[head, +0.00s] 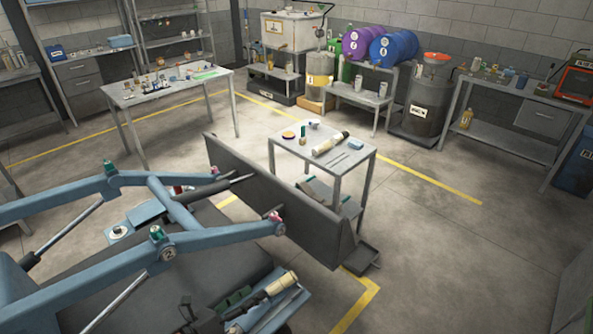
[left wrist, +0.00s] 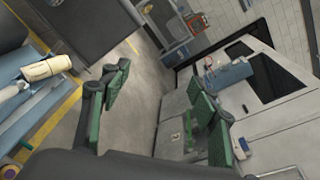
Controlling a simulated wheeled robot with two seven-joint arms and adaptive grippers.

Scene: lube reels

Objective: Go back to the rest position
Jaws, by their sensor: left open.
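My left gripper (head: 234,302) is at the bottom middle of the head view, partly cut off by the frame's lower edge. In the left wrist view its green-padded fingers (left wrist: 160,105) stand wide apart with nothing between them, only floor and a pale cabinet beyond. A cream-coloured cylindrical tool (head: 280,285) lies beside the gripper on a blue surface; it also shows at the left of the left wrist view (left wrist: 46,68), apart from the fingers. My right gripper is in neither view.
Blue loader arms (head: 215,240) and a dark bucket (head: 285,205) fill the near left. A small grey cart (head: 350,160) with tools stands behind the bucket. A workbench (head: 125,98), drums (head: 395,47) and shelves line the back. The floor at right is open.

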